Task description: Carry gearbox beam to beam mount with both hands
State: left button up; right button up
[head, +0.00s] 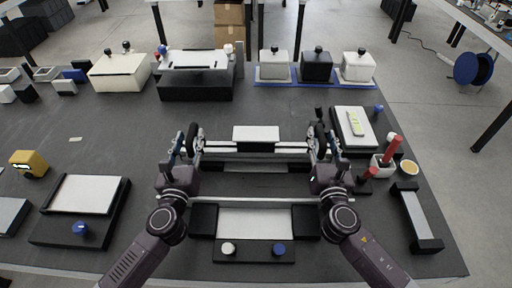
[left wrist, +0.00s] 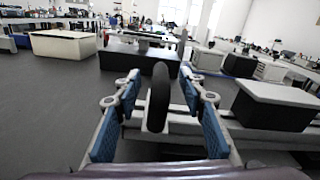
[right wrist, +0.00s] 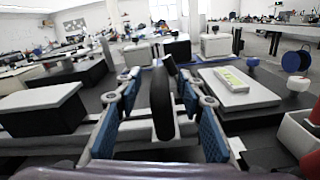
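The gearbox beam (head: 257,150) is a long pale bar lying left to right in the middle of the bench, with an upright black round-topped grip at each end. My left gripper (head: 184,143) is at its left end; the left wrist view shows the black left grip (left wrist: 158,98) between two open blue-padded fingers, with gaps on both sides. My right gripper (head: 326,143) is at its right end; the right wrist view shows the right grip (right wrist: 162,103) between open fingers, also with gaps. I cannot tell for sure which fixture is the beam mount.
Nearer me is a black fixture (head: 203,221) with a white panel, and a pale rail (head: 258,199) behind it. A black tray (head: 340,130) with a white slab and a red-handled holder (head: 383,165) stand close on the right. Free bench (head: 125,125) lies to the left.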

pick_arm(q)
jog(key=shift+w, duration=0.7)
pick_arm(e)
jog(key=shift+w, duration=0.75)
jog(key=shift+c, duration=0.2)
pick_arm(q)
grip_shut()
pick_arm(e)
grip_shut()
pick_arm(q)
jog(key=shift+w+r, duration=0.1)
jog(key=shift+r, duration=0.3)
pick_arm(e)
jog(key=shift+r, duration=0.4)
pick_arm(q)
jog(key=shift+w, duration=0.1)
pick_arm(e)
jog(key=shift+w, duration=0.15)
